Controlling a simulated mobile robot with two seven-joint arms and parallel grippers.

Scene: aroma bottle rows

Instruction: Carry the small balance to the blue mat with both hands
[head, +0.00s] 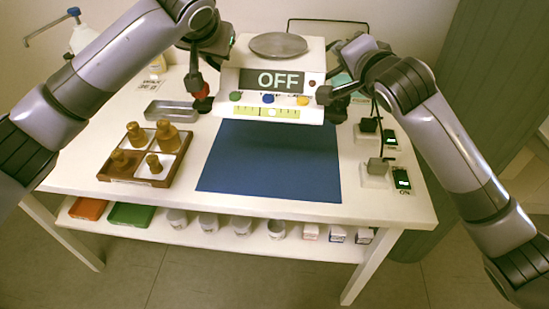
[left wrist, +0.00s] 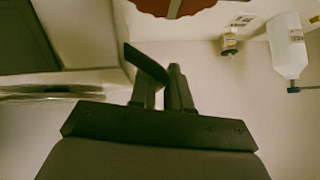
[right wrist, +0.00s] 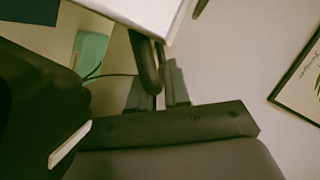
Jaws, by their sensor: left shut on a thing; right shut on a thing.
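The small balance (head: 228,82) is a white box with a round metal pan, a display reading OFF, coloured buttons and a level strip. It looks roughly level and raised over the back of the blue mat (head: 270,175), with a dark shadow on the mat below. My left gripper (head: 206,90) is shut on its left side. Its fingers show close together in the left wrist view (left wrist: 160,85). My right gripper (head: 326,93) is shut on its right side. In the right wrist view, its fingers (right wrist: 160,75) meet a white edge of the balance (right wrist: 145,12). The grips are partly hidden.
A wooden tray (head: 133,175) with several brown bottles stands left of the mat. A metal dish (head: 171,111) lies behind it. Small devices with green displays (head: 401,180) stand at right. The front of the mat is bare. A wash bottle (head: 82,38) stands at back left.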

